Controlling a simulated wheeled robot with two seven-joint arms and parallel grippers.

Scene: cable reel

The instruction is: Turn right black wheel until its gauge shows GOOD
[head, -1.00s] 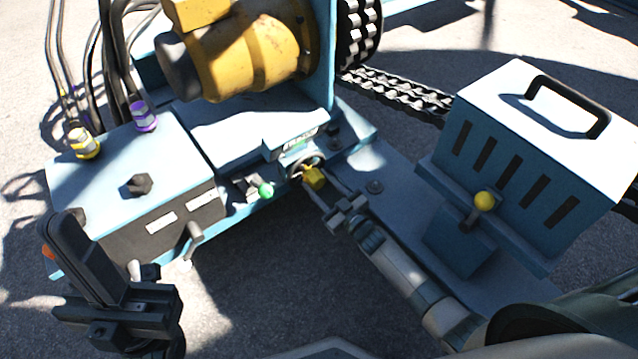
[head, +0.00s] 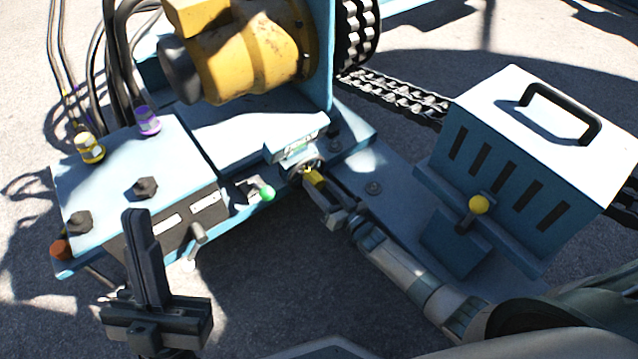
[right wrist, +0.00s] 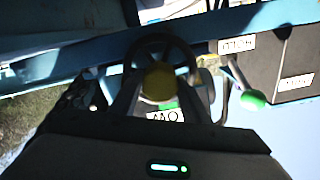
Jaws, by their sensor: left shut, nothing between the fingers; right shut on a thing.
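The black wheel (right wrist: 188,52) is a dark ring with a yellow knob (right wrist: 158,82) in front of its middle, in the right wrist view. In the head view the yellow knob (head: 313,178) sits at the wheel, below a pale gauge housing (head: 298,143). My right gripper (head: 324,194) is shut on the yellow knob, its fingers on either side. A white gauge label (right wrist: 165,117) with a green patch shows between the fingers; its upside-down letters appear to end in "OW", partly hidden. My left gripper (head: 140,225) is shut and empty, at the lower left.
A green-tipped lever (head: 266,193) is close left of the wheel. A blue box (head: 110,175) with black knobs and hoses stands at left. A blue vented case (head: 525,150) with a yellow-knobbed lever (head: 478,204) stands at right. A chain (head: 395,92) runs behind.

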